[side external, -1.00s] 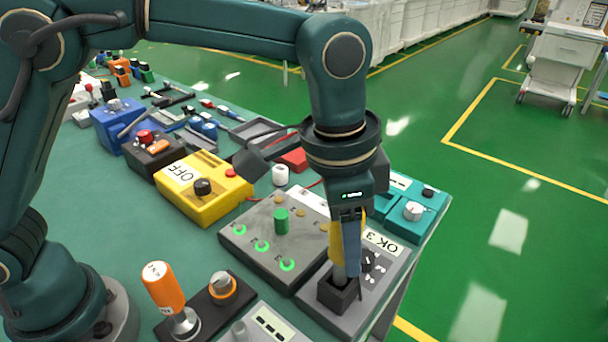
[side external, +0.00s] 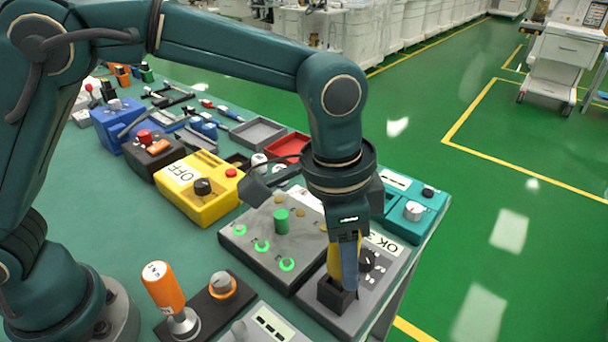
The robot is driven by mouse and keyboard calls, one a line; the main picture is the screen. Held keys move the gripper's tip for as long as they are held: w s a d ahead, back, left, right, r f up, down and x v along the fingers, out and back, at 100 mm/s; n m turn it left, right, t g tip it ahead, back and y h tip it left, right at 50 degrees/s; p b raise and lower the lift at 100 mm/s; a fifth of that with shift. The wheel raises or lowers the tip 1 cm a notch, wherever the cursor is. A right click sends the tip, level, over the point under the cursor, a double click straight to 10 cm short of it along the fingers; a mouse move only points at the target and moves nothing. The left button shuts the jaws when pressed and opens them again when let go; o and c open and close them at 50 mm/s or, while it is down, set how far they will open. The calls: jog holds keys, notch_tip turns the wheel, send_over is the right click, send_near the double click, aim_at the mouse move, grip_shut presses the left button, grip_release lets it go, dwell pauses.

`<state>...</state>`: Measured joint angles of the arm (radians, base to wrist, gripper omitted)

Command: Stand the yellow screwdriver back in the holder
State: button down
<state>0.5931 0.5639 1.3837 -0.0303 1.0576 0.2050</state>
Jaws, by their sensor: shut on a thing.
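My gripper (side external: 347,276) points straight down at the front right of the bench, its fingers shut around the yellow screwdriver (side external: 333,252). The screwdriver is upright. The holder, a small black square socket (side external: 335,296), stands directly below on a grey panel. The fingertips are right at the holder's top edge. The screwdriver's lower end is hidden by the fingers and the holder's wall, so its depth in the socket cannot be seen.
A grey box with a green knob (side external: 282,221) is close at the left, and a teal box (side external: 415,210) stands behind at the right. An orange-handled tool (side external: 163,289) stands upright at the front left. A yellow box (side external: 203,190) sits further back. Green bench shows between them.

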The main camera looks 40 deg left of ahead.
jog(key=shift+f, duration=0.4)
jog(key=shift+c, duration=1.6)
grip_release()
